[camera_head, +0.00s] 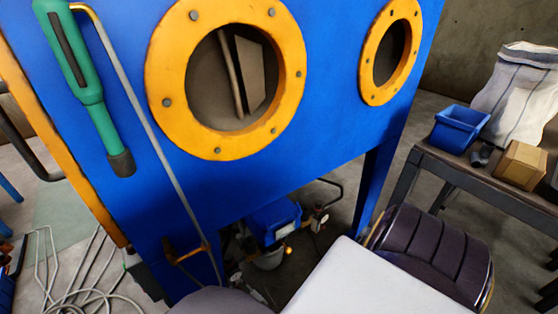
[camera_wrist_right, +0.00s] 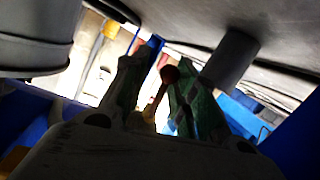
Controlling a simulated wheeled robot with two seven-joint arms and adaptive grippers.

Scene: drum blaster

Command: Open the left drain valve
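In the right wrist view my right gripper (camera_wrist_right: 160,88) has two greenish fingers standing apart. A red ball knob (camera_wrist_right: 169,74) on a thin yellowish lever (camera_wrist_right: 156,102) shows between them, close to the right finger. I cannot tell whether either finger touches it, or whether it is the left drain valve. In the head view small fittings (camera_head: 318,218) sit in shadow under the blue cabinet (camera_head: 250,180); the right gripper is hard to make out there. My left gripper is not in view.
A dark grey underside with a short round pipe (camera_wrist_right: 230,60) hangs over the gripper. A blue bin (camera_head: 272,220) is under the cabinet. A bench (camera_head: 450,168) with a blue tray (camera_head: 460,127) and a box (camera_head: 521,165) stands right. Loose cables (camera_head: 75,285) lie on the floor at left.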

